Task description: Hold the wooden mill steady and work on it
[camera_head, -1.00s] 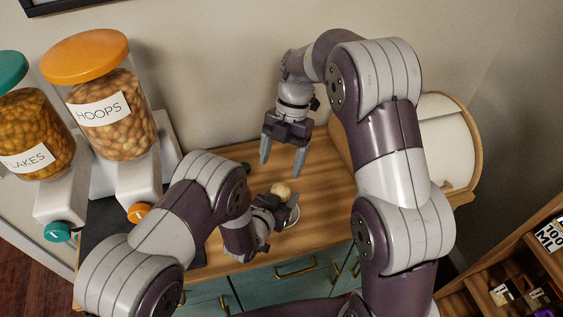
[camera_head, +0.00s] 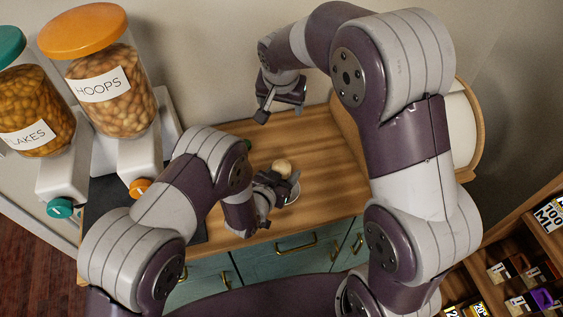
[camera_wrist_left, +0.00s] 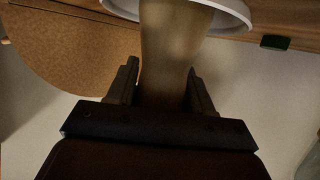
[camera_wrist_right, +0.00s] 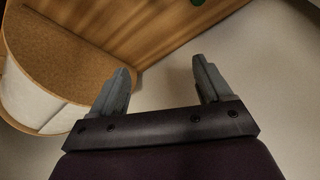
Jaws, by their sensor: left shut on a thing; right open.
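The wooden mill (camera_head: 282,168) shows its round pale top above the counter in the head view. My left gripper (camera_head: 279,186) is beside it, its arm hiding much of it. In the left wrist view the mill's light wooden body (camera_wrist_left: 172,55) stands between the two fingers of my left gripper (camera_wrist_left: 160,88), which is shut on it. A white dish (camera_head: 295,190) is around the mill's foot. My right gripper (camera_head: 280,108) is open and empty, above the back of the counter near the wall. The right wrist view shows its spread fingers (camera_wrist_right: 163,85) with nothing between them.
A bread bin (camera_head: 466,130) with a wooden side stands at the right of the wooden counter (camera_head: 325,140). Dispensers labelled HOOPS (camera_head: 112,100) and FLAKES (camera_head: 35,110) stand at the left. A small shelf (camera_head: 525,260) is at lower right. The counter's middle is clear.

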